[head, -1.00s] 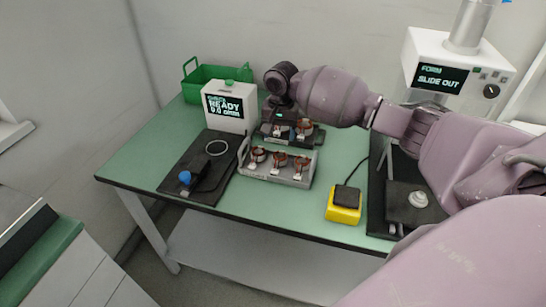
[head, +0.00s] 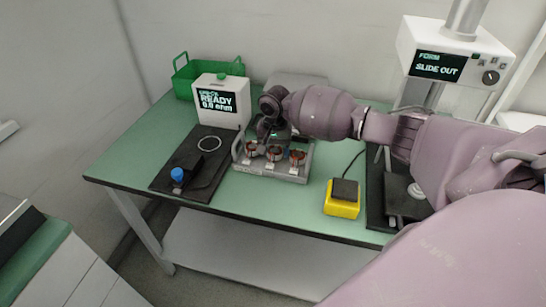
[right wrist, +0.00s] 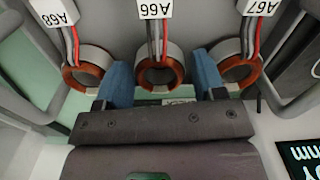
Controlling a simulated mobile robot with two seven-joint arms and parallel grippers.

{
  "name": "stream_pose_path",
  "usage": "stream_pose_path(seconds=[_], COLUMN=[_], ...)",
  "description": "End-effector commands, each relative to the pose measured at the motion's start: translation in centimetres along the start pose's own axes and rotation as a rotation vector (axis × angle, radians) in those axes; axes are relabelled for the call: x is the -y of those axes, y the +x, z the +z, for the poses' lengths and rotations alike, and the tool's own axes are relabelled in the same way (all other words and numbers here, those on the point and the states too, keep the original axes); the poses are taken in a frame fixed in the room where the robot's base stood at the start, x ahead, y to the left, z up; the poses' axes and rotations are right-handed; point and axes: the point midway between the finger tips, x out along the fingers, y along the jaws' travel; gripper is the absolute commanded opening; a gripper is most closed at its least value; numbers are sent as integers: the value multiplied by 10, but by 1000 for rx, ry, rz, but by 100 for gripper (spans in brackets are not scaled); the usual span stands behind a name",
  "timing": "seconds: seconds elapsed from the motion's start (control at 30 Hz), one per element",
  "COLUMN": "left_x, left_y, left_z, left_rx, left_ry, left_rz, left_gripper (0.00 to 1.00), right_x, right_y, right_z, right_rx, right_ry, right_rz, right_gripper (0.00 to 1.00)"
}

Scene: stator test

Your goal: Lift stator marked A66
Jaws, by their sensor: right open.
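The stator marked A66 (right wrist: 158,72) is a copper-wound ring with red and grey leads and a white tag. It stands in the middle of a row of three in the right wrist view. My right gripper (right wrist: 162,82) is open, one blue fingertip on each side of this ring; I cannot tell whether they touch it. The stators marked A68 (right wrist: 87,68) and A67 (right wrist: 240,68) flank it. In the head view the row sits in a grey tray (head: 270,172), with my right gripper (head: 264,136) at its back left. My left gripper is not in view.
A white tester box (head: 219,103) and a green basket (head: 182,84) stand behind the tray. A black mat (head: 206,180) with a blue knob (head: 178,175) lies left. A yellow pedal (head: 342,207) and a forming machine (head: 452,60) are at right.

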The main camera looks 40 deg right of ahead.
Motion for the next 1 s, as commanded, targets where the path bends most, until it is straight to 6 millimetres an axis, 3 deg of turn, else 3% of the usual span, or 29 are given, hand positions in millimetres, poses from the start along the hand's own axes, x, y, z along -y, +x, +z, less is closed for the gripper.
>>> stream_pose_path(seconds=[0.1, 0.3, 0.57, 0.83, 1.0], left_x=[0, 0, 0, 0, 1], left_y=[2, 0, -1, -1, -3], left_z=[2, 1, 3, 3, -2], left_rx=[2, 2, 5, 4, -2], left_ry=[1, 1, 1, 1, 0], left_rz=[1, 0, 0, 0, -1], left_gripper=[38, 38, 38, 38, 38], right_x=[0, 0, 0, 0, 0], right_y=[10, 9, 9, 7, -10], right_z=[0, 0, 0, 0, -1], right_rx=[0, -1, -1, -2, -4], right_ry=[0, 0, 0, 0, -1], right_rz=[1, -1, 0, -1, -4], right_gripper=[63, 63, 24, 23, 23])
